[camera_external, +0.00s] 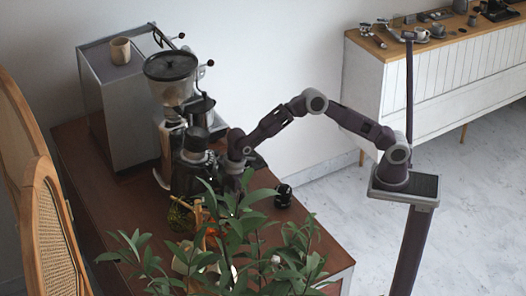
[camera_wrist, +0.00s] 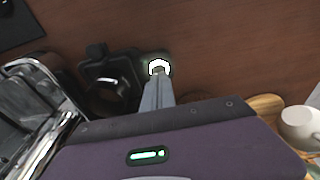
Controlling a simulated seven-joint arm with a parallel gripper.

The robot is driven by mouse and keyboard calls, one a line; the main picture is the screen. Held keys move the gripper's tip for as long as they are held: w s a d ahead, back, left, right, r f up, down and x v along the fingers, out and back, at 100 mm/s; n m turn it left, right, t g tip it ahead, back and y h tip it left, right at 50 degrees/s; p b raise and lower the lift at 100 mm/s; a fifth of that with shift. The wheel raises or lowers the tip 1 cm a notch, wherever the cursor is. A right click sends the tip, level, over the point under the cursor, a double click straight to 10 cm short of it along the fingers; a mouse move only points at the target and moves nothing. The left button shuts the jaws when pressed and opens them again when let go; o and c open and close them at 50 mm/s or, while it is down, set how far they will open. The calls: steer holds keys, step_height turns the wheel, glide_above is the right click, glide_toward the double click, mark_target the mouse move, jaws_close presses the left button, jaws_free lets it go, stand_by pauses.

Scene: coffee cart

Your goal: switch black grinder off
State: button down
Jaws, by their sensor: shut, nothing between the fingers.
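The black grinder (camera_external: 184,178) stands on the brown table, left of my gripper, partly hidden by the plant. In the wrist view its dark base (camera_wrist: 98,72) shows beyond my gripper. A white glowing ring (camera_wrist: 159,63), apparently its power button, lies right at my fingertips. My gripper (camera_wrist: 159,74) is shut and empty, its fingers pointing at the ring and covering its lower part. Whether they touch it I cannot tell. In the external view the fingers are hidden behind leaves and the wrist.
A taller grinder with a clear hopper (camera_external: 171,67) and a silver machine (camera_external: 122,95) with a cup (camera_external: 120,51) stand behind. A leafy plant (camera_external: 250,225) crowds the front. A small black item (camera_external: 283,196) sits to the right. A white cup (camera_wrist: 300,127) shows at right.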

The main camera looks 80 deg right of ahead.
steer(key=shift+f, duration=0.8)
stand_by(0.4)
steer(key=shift+r, duration=2.8)
steer(key=s+d+r+m+t+h, duration=0.1)
steer(key=s+d+r+m, duration=0.1)
steer(key=s+d+r, duration=0.5)
steer(key=s+d+r+m+t, duration=0.1)
steer(key=s+d+r, duration=0.4)
steer(key=d+r, duration=0.4)
steer(key=s+d+f+m+t, duration=0.1)
steer(key=s+d+m, duration=0.2)
steer(key=s, duration=0.8)
steer(key=s+d+m+t, duration=0.1)
steer(key=s+d+m, duration=0.2)
steer(key=s+d, duration=0.4)
steer(key=s, duration=0.5)
steer(key=shift+d+f, duration=0.35)
steer(key=shift+d, duration=0.05)
